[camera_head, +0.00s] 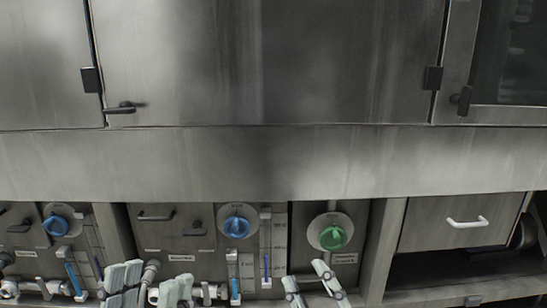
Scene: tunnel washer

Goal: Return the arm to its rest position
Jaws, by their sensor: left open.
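My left gripper (150,285) is at the bottom edge, left of centre, in the head view. Its pale fingers stand apart, open, with nothing seen between them. It is in front of the lower panels, below and left of the middle blue knob (237,226). My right gripper (307,275) is at the bottom edge, right of the left one. Its two pale fingers stand apart, with nothing seen between them, below the green knob (332,237). The arms behind both grippers are mostly cut off by the frame's bottom.
A steel machine front fills the view, with doors (270,60) above and a plain band (270,165) across the middle. Another blue knob (56,225) is at the left. Sight tubes (266,250) and pipework are close around the grippers. A drawer (455,232) is at the right above an open shelf.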

